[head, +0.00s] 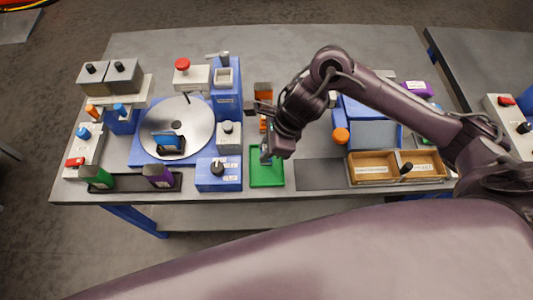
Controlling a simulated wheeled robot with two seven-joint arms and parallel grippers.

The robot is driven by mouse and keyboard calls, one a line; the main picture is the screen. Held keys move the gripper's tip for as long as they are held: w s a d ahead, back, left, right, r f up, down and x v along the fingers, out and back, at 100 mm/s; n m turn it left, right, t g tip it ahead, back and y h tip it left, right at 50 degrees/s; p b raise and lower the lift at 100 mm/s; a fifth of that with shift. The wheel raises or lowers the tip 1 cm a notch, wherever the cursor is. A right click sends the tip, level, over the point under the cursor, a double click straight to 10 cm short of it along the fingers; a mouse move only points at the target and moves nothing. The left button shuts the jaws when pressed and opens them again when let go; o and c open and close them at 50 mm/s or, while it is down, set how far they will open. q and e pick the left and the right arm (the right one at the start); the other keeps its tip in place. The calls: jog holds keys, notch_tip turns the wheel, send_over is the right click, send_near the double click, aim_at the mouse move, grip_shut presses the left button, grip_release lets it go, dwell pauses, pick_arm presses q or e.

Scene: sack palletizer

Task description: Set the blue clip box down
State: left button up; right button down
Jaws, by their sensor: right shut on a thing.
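My right gripper (267,153) reaches in from the right and points down over the green tray (267,181) at the front middle of the table. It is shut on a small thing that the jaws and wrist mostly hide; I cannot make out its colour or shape. A blue box-like piece (167,141) sits in a dark holder on the grey round disc (190,117) at the left, apart from the gripper. I cannot tell whether this piece or the held thing is the blue clip box. My left gripper is not in view.
A blue control box (218,176) with a black knob stands just left of the green tray. Wooden bins (372,169) are at the right, beyond a dark flat mat (318,175). Green (101,179) and purple (160,176) pieces lie in a black tray at front left.

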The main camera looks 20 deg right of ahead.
notch_tip(320, 180, down, 3)
jog(key=shift+f, duration=0.2)
jog(key=shift+f, duration=0.2)
jog(key=c, duration=1.3)
grip_release()
jog(key=shift+r, duration=0.1)
